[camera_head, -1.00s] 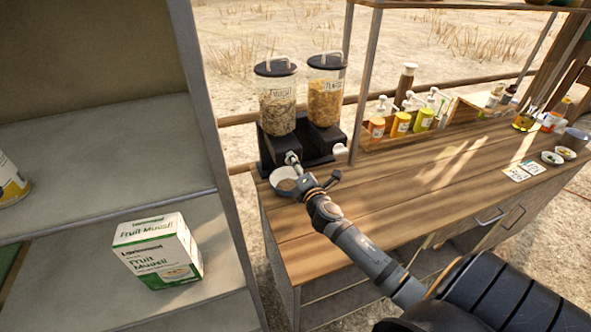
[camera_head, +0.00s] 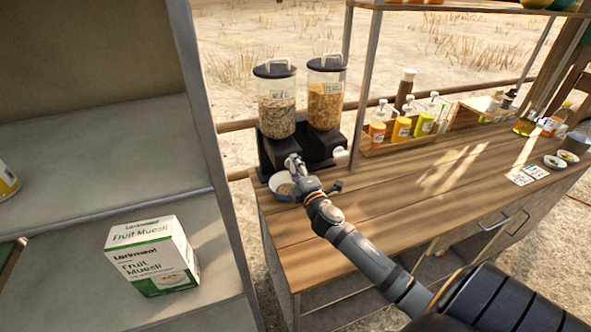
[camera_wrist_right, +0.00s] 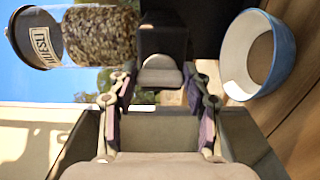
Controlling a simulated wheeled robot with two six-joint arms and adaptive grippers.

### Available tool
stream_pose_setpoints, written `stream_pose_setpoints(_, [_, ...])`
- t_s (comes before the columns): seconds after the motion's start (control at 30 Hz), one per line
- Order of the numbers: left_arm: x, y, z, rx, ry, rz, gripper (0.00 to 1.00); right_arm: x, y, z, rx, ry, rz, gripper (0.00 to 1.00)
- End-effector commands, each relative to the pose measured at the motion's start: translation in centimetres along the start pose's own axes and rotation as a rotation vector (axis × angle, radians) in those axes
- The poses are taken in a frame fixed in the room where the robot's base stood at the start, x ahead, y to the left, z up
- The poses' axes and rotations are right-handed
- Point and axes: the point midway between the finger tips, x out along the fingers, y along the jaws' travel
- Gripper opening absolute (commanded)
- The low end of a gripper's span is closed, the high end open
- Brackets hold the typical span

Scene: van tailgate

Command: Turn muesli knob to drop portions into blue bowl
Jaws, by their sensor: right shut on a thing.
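The muesli dispenser (camera_head: 276,108) is a clear jar with a black lid and black base, partly filled with muesli. It also shows sideways in the wrist view (camera_wrist_right: 98,36). My right gripper (camera_head: 294,163) is at the front of this dispenser. The blue bowl (camera_wrist_right: 287,50) stands on the counter below the outlet, beside the gripper. In the head view the bowl (camera_head: 273,183) is partly hidden by the gripper, and its inside looks tan. My left gripper is not in view.
A second dispenser (camera_head: 325,100) with orange-yellow flakes stands close on the right, with a white knob (camera_head: 341,154). A fruit muesli box (camera_head: 152,258) sits on the grey shelf at left. Sauce bottles (camera_head: 402,128) stand in a wooden tray. The middle of the counter (camera_head: 440,180) is clear.

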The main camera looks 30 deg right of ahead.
Motion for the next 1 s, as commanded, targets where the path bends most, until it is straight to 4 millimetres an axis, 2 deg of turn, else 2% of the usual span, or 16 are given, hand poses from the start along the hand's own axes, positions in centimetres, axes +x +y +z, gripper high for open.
stream_pose_setpoints(0.17, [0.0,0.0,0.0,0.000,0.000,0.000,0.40,0.0,-0.1,0.1,-0.002,-0.002,-0.002,0.17])
stream_pose_setpoints(0.2, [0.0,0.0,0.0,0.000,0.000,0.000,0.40,0.0,-0.1,0.1,-0.002,-0.002,-0.002,0.50])
stream_pose_setpoints(0.37, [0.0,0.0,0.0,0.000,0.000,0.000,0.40,0.0,-0.1,0.1,-0.002,-0.002,-0.002,0.72])
stream_pose_setpoints(0.73, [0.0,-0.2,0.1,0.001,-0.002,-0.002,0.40,-0.6,-0.1,0.1,-0.005,-0.001,-0.002,0.72])
stream_pose_setpoints(0.87, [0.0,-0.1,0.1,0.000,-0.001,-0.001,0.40,-2.9,-0.1,0.0,-0.007,0.002,-0.003,0.72])
stream_pose_setpoints(1.0, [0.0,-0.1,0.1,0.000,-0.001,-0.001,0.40,-6.5,-0.2,0.0,-0.010,0.002,-0.006,0.72])
